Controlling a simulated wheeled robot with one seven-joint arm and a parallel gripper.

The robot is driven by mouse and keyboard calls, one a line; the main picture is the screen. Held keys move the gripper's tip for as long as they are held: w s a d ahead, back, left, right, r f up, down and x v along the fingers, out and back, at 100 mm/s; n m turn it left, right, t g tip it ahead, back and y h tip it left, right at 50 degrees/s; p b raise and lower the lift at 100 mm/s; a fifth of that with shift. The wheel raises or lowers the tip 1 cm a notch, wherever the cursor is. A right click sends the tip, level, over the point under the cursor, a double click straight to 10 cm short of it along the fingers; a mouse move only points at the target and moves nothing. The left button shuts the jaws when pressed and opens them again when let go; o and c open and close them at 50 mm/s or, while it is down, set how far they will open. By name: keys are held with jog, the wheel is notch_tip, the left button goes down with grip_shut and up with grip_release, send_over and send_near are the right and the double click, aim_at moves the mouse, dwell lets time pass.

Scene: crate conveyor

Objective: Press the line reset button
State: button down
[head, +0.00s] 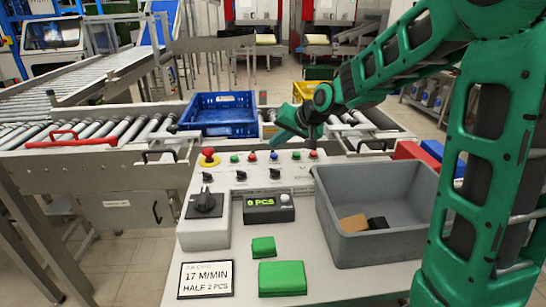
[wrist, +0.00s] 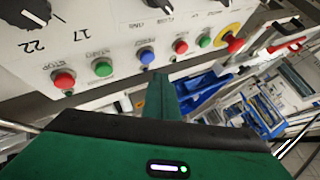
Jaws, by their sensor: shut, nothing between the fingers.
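The control panel (head: 222,178) carries a row of coloured push buttons along its far side. A blue button (head: 274,155) is in this row, and it also shows in the wrist view (wrist: 147,56) between a green button (wrist: 103,68) and a red button (wrist: 181,46). My gripper (head: 283,138) is over the far edge of the panel, close to the blue button. In the wrist view its shut, empty fingers (wrist: 160,94) point toward the blue button, with a small visible gap in the picture.
A red mushroom button on yellow (head: 208,157) ends the row at left. A grey bin (head: 345,250) stands at right. A blue crate (head: 218,116) is on the rollers behind.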

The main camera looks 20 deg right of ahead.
aim_at(277, 156)
jog(key=shift+r, duration=1.95)
